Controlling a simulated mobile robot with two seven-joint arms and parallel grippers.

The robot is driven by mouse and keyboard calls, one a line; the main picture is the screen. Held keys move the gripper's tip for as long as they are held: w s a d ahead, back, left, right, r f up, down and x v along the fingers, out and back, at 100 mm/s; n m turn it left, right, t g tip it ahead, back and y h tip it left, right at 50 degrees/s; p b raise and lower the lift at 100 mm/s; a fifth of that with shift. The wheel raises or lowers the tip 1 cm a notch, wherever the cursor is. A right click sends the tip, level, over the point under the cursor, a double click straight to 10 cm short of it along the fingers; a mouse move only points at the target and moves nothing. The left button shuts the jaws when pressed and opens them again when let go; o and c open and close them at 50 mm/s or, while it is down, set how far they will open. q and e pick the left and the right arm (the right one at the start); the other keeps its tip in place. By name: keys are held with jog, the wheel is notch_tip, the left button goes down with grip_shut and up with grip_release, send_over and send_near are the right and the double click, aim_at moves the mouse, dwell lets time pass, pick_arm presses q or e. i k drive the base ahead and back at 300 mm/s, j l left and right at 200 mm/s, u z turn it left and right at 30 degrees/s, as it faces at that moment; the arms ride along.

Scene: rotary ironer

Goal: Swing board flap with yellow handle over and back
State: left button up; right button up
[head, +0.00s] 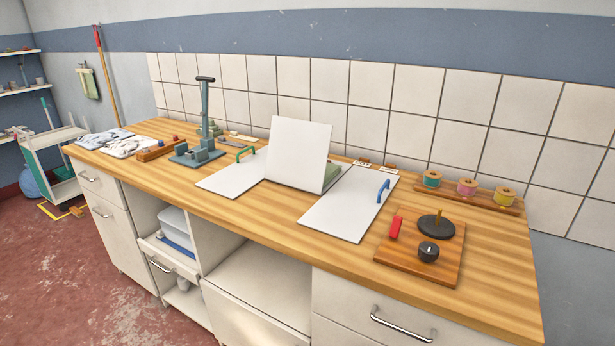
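A white folding board lies on the wooden worktop. Its left panel (228,180) lies flat and carries a green handle (246,152). Its right panel (345,212) lies flat and carries a blue handle (383,190). A white middle flap (298,150) stands raised, leaning slightly back. No yellow handle shows; whether one is on the flap's hidden far side, I cannot tell. Neither of my grippers is in view.
A wooden base with a black disc (436,226) and knob stands at the worktop's (480,285) right. Thread spools (466,187) line the back right. A grey-green lever press (204,125) stands left, near folded cloths (128,147). The tiled wall is behind.

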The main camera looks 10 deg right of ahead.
aim_at(298, 151)
jog(key=k+l, duration=0.15)
jog(key=l, duration=0.2)
jog(key=k+l+u, duration=0.1)
jog(key=l, duration=0.25)
jog(key=k+l, duration=0.25)
jog(key=l, duration=0.15)
jog(key=k+l, duration=0.15)
jog(key=l, duration=0.2)
jog(key=z, duration=0.35)
jog(key=i+j+z, duration=0.1)
jog(key=j+z, duration=0.2)
jog(key=z, duration=0.15)
jog(key=i+j+z, duration=0.1)
jog(key=j+z, duration=0.2)
jog(key=z, duration=0.15)
jog(key=j+z, duration=0.4)
jog(key=j, duration=0.4)
jog(key=j+z, duration=0.15)
jog(key=j, duration=0.7)
jog(key=k+j+z, duration=0.1)
jog(key=j, duration=0.75)
